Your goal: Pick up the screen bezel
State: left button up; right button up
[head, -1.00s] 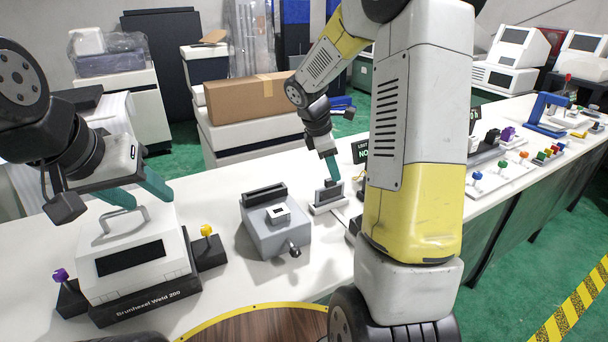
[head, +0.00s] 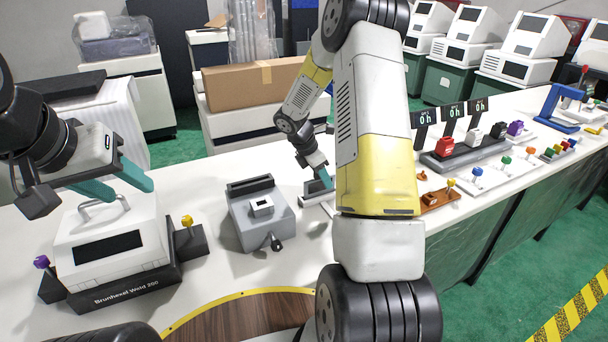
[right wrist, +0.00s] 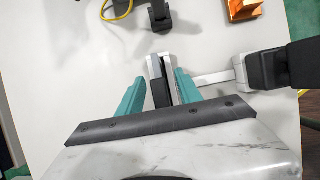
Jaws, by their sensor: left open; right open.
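A thin dark upright panel, seemingly the screen bezel, stands in a small light holder. In the right wrist view the panel (right wrist: 160,88) lies between the teal fingers of my right gripper (right wrist: 160,84), which are open with one on each side. I cannot tell whether they touch it. In the head view my right gripper (head: 321,183) is low over the holder (head: 314,196), and my forearm hides part of this area. My left gripper (head: 132,190) is open and empty above the handle of the white Brunhexel Weld 200 machine (head: 110,245).
A grey device (head: 262,217) with a front lever stands left of the holder. An orange-brown fixture (head: 437,198) and a dark rack (head: 463,152) stand to the right. A cardboard box (head: 252,83) is behind the table. Bare white tabletop lies around the grey device.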

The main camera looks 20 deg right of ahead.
jog(key=shift+d+f, duration=0.15)
jog(key=shift+f, duration=0.2)
grip_shut()
